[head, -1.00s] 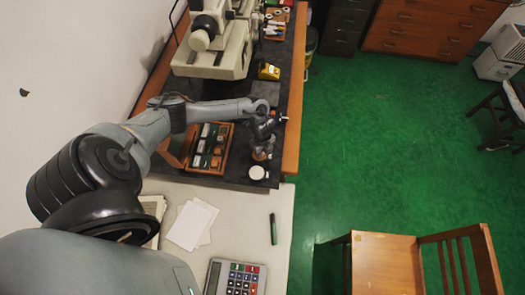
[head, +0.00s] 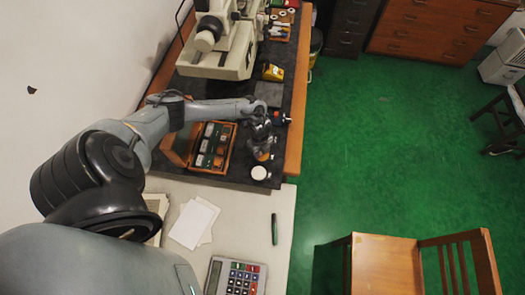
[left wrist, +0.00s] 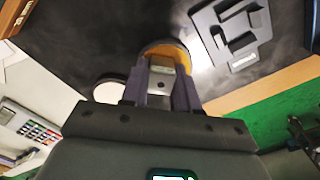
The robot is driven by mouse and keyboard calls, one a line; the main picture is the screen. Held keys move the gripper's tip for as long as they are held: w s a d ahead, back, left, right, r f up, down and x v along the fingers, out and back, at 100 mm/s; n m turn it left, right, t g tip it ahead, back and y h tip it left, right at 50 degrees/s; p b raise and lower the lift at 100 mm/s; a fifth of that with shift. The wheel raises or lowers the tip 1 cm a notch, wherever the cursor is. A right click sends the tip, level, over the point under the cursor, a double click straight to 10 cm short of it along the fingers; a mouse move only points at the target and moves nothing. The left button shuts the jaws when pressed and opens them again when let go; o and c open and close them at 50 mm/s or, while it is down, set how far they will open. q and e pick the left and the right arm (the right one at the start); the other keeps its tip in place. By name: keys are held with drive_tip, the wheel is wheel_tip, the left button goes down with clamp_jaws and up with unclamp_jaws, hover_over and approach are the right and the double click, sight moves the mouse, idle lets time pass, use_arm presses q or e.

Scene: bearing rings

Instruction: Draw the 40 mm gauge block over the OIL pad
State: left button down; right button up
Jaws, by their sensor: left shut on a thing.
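My left gripper (head: 262,150) is shut on a grey metal gauge block (left wrist: 161,64), seen between the fingers (left wrist: 163,82) in the left wrist view. Its size marking cannot be read. My right gripper is not in view.
An open wooden case (head: 230,150) with several blocks stands left of my gripper. A dark grey shaped piece (left wrist: 240,62) lies near the amber pad. A beige machine (head: 225,60) and yellow item (head: 272,72) are farther back. A calculator (head: 236,277) lies in front.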

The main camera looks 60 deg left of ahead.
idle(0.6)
use_arm(q)
drive_tip(key=shift+w+d, duration=0.1)
drive_tip(key=shift+w+d, duration=0.2)
drive_tip(key=shift+w, duration=0.05)
drive_tip(key=shift+r, duration=0.1)
wheel_tip(320, 180, up, 4)
drive_tip(key=p, duration=0.4)
drive_tip(key=shift+r, duration=0.15)
drive_tip(key=shift+r+p, duration=0.3)
drive_tip(key=shift+p, duration=0.15)
